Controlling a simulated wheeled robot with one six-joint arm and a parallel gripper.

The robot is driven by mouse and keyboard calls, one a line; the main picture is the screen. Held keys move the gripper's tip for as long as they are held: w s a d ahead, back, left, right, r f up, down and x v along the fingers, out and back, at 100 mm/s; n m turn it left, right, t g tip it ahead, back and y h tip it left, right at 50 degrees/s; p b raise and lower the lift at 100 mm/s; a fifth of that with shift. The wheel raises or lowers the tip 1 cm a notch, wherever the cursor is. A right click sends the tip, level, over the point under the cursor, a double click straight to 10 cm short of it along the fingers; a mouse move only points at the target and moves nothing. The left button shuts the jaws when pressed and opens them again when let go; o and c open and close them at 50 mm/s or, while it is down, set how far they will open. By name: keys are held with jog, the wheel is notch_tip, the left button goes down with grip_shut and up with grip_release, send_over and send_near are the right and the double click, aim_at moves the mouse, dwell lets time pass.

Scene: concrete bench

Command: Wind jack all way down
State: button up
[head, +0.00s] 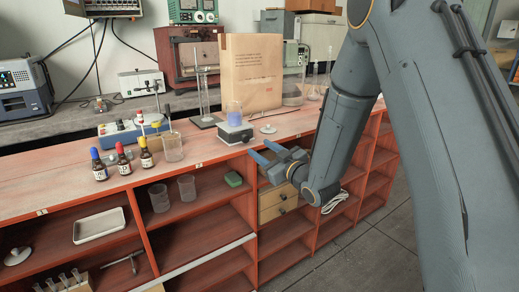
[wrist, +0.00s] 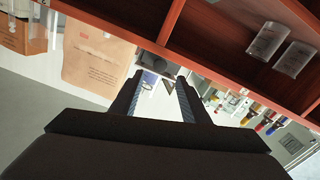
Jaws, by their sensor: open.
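The jack (head: 236,131) is a small, pale and dark block on the bench top in the head view. A beaker with blue liquid (head: 234,114) stands upright on it. The jack's height and its knob are too small to make out. My gripper (head: 259,153) is open and empty, in front of the bench edge, to the lower right of the jack and apart from it. In the wrist view, the open fingers (wrist: 160,82) point at the bench, which shows upside down. A small dark and pale shape between them cannot be told clearly.
A paper bag (head: 253,73) stands behind the jack. A small white round-based item (head: 268,129) sits right of it. A glass beaker (head: 172,147) and dropper bottles (head: 123,158) stand left. Shelves below hold beakers, a green sponge (head: 233,180) and drawers (head: 277,203).

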aim_at(246, 139)
jog(key=shift+w+a+r+m+p, duration=0.1)
jog(key=shift+w+a+m+p, duration=0.65)
jog(key=shift+w+p, duration=0.55)
jog(key=shift+w+a+f+m+p, duration=0.1)
jog(key=shift+w+a+m+p, duration=0.7)
jog(key=shift+p, duration=0.85)
jog(key=shift+w+a+r+m+p, duration=0.1)
jog(key=shift+w+a+m+p, duration=0.55)
jog(key=shift+w+p, duration=0.7)
jog(key=shift+s, duration=0.2)
jog(key=c, duration=1.1)
jog(key=shift+o, duration=0.2)
jog(key=shift+n+b, duration=1.45)
jog(key=shift+n, duration=1.45)
